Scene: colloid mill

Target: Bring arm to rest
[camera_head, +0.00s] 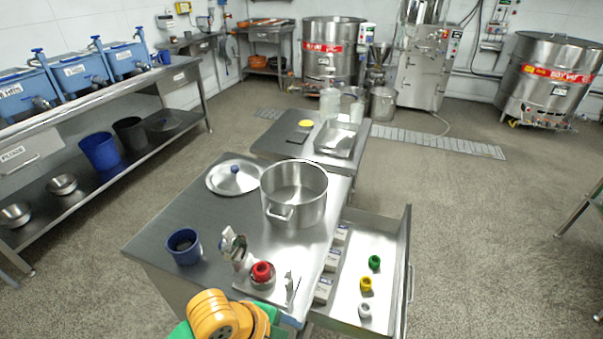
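Yellow-orange rounded links of one of my arms show at the bottom edge, left of centre, in front of the steel table (160,225). I cannot tell which arm they belong to. I can make out no gripper fingers in this view, so whether either gripper is open or shut does not show.
A large pot (294,193), a lid (235,177) and a blue cup (184,246) stand on the table. An open drawer (345,295) juts out at right, holding small boxes and green, yellow and grey pieces. The floor (480,240) at right is clear.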

